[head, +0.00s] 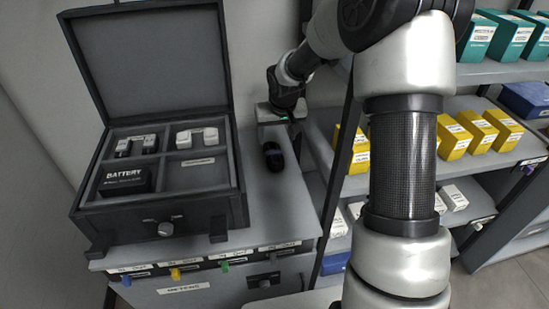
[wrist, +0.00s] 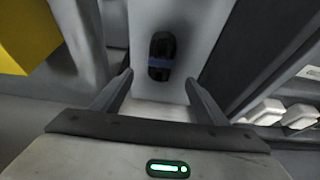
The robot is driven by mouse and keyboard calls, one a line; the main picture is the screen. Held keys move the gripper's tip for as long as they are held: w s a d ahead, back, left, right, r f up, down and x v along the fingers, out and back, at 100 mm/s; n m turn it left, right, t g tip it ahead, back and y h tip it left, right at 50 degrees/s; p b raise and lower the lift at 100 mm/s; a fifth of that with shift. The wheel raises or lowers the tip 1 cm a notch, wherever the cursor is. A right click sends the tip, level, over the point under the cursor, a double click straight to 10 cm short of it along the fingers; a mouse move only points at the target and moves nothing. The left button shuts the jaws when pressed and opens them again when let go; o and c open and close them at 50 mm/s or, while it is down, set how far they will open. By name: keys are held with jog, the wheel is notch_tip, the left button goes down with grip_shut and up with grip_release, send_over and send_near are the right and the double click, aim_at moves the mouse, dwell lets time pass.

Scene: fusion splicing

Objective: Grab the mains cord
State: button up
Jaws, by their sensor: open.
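A dark oblong bundle with a blue band, which looks like the mains cord (head: 273,157), lies on the grey cabinet top to the right of the open case. It also shows in the wrist view (wrist: 161,48), near the top centre, beyond my fingertips. My gripper (wrist: 158,82) is open and empty, with its two fingers spread to either side of the bundle's line and apart from it. In the head view my gripper (head: 274,121) is behind the bundle, near the cabinet's far end, and its fingers are hard to make out.
An open black case (head: 160,222) with a battery and other parts in compartments stands left of the bundle. A shelf rack (head: 480,165) with yellow, teal and white boxes stands close on the right. The cabinet top (head: 285,205) is bare in front of the bundle.

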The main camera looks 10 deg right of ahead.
aim_at(274, 152)
jog(key=x, duration=0.4)
jog(key=shift+w+f, duration=0.1)
jog(key=shift+f, duration=0.1)
jog(key=b+x, duration=0.1)
jog(key=x, duration=0.4)
jog(key=shift+a+f, duration=0.1)
jog(key=shift+f, duration=0.05)
jog(key=c, duration=1.3)
